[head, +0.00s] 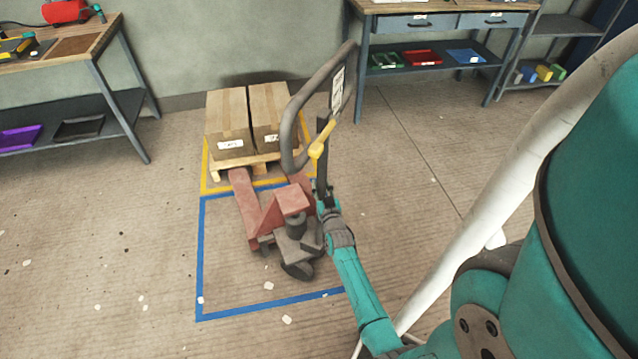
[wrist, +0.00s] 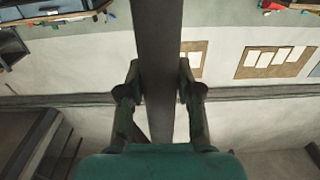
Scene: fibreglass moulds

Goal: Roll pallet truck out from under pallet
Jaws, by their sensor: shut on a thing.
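A red pallet truck (head: 292,201) stands with its body and wheels inside the blue floor outline and its forks reaching back toward a wooden pallet (head: 237,162). How far the forks go under the pallet is hidden. The pallet carries two cardboard boxes (head: 228,118) inside the yellow floor outline. The truck's dark loop handle (head: 289,125) rises upward on its shaft. My gripper (head: 322,190) is at that shaft, below the loop. In the wrist view my gripper (wrist: 163,88) has one finger on each side of the dark shaft (wrist: 158,60) and is shut on it.
The blue outline (head: 199,262) has bare floor in front of the truck, with small white scraps. A workbench (head: 125,112) stands at the left, another bench (head: 507,62) at the back right, and a low shelf (head: 560,28) beyond it. Open floor lies right of the truck.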

